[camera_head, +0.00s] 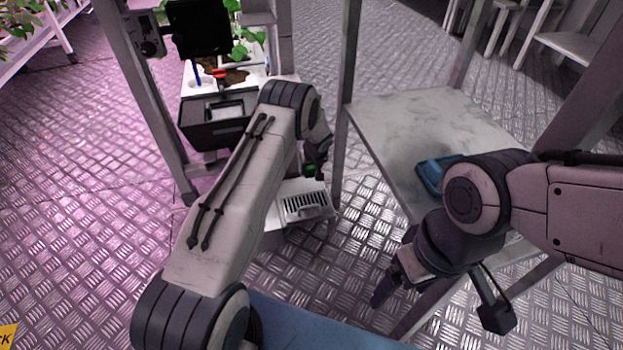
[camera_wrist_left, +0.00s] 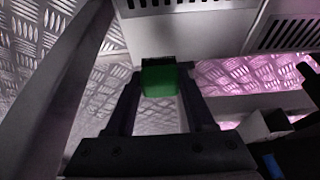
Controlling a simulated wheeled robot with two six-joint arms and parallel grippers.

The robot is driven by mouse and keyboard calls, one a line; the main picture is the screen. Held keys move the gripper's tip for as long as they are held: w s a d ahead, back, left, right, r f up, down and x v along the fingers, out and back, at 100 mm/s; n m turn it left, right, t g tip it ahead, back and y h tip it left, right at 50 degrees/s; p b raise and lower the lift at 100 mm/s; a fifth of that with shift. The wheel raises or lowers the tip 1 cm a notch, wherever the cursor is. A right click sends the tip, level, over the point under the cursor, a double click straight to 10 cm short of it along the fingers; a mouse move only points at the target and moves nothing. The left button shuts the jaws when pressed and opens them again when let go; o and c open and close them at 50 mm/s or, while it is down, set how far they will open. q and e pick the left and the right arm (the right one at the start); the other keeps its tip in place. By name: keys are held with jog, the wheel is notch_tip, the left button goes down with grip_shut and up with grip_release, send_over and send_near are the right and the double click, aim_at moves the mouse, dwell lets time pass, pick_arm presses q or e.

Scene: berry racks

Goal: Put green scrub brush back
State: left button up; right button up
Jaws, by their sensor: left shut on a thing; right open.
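The green scrub brush shows as a green block (camera_wrist_left: 160,78) between the fingertips of my left gripper (camera_wrist_left: 161,92) in the left wrist view. My left gripper is shut on it. In the head view only a small bit of green (camera_head: 309,167) shows beside my left gripper (camera_head: 316,166), above a white vented box; my arm hides much of that area. My right gripper (camera_head: 440,302) is open and empty at the lower right, in front of the table.
The white vented box (camera_head: 305,203) is low beside a rack post. A grey table (camera_head: 400,125) at right bears a blue tray (camera_head: 430,176), partly hidden by my right arm. A white planter (camera_head: 250,82) and a dark box (camera_head: 205,125) stand behind my left arm.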

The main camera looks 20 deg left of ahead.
aim_at(312, 175)
pick_arm(q)
notch_tip(312, 175, down, 4)
jog(key=shift+f+b, duration=0.1)
jog(key=shift+b, duration=1.05)
jog(key=shift+w+b, duration=0.2)
jog(key=shift+b, duration=0.1)
jog(key=shift+f, duration=0.1)
jog(key=o, duration=1.3)
